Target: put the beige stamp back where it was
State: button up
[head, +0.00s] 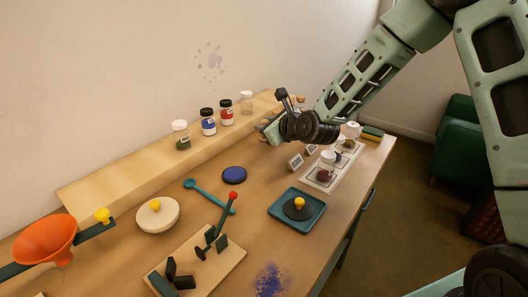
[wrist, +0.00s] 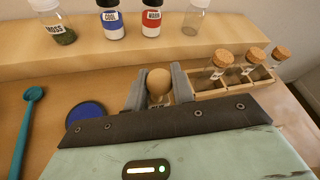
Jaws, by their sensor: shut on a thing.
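The beige stamp shows in the wrist view as a round beige knob (wrist: 158,79) between my two grey fingers. My gripper (wrist: 159,92) is shut on it. The lower part of the stamp is mostly hidden by my gripper, so I cannot tell whether it touches the table. In the head view my gripper (head: 268,129) is near the raised back shelf, beyond the blue round pad (head: 234,175). The stamp cannot be made out there. The blue pad also shows left of my gripper in the wrist view (wrist: 86,111).
Several jars, one a moss jar (wrist: 57,24), stand on the back shelf (wrist: 90,60). A wooden rack (wrist: 236,77) with corked vials is close right of my fingers. A teal spoon (head: 205,191), a teal tray (head: 279,213) and a white mat (head: 313,186) lie nearer the front.

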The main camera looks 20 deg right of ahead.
jog(key=shift+f, duration=3.45)
jog(key=shift+f, duration=0.2)
jog(key=o, duration=0.7)
jog(key=shift+o, duration=0.5)
jog(key=shift+r, duration=0.2)
